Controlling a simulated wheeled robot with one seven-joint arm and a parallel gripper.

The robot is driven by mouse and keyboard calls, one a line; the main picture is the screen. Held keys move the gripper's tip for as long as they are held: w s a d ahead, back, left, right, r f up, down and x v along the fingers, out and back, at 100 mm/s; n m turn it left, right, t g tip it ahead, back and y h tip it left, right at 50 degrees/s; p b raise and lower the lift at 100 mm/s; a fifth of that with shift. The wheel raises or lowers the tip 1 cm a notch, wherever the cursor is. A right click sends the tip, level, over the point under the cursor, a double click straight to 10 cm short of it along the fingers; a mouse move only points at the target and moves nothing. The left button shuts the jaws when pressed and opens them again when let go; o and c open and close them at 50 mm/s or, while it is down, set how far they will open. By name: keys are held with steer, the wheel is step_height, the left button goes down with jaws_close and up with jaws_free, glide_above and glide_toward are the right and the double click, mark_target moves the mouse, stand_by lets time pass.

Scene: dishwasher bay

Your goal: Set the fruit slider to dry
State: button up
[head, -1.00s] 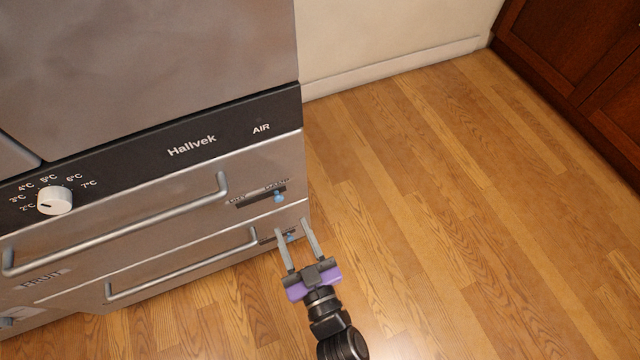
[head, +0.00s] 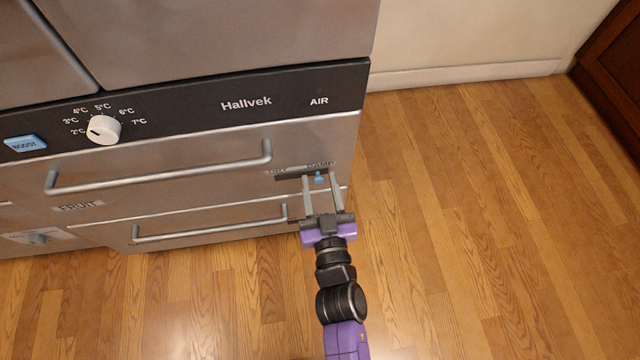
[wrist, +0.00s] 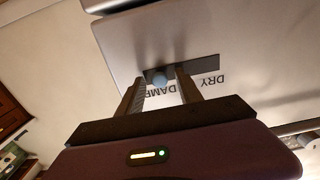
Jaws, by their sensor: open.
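The fruit slider is a dark horizontal slot (head: 288,176) with a blue knob (head: 319,178) at the right of the upper drawer, which bears the label FRUIT (head: 78,207). DRY is printed above its left end and DAMP above its right end. The knob sits toward the DAMP end. In the wrist view the panel is upside down, and the knob (wrist: 159,79) shows on the DAMP side. My gripper (head: 319,177) is open, with one finger on each side of the knob. I cannot tell whether either finger touches it.
The upper drawer's long bar handle (head: 160,180) ends left of the slot. A lower drawer has its own handle (head: 210,228); its right end is partly behind my gripper. A white temperature dial (head: 104,130) and a blue BOOST button (head: 26,143) are above. The wooden floor (head: 480,230) at right is clear.

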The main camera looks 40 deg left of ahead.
steer(key=shift+c, duration=0.2)
jaws_close()
stand_by(1.1)
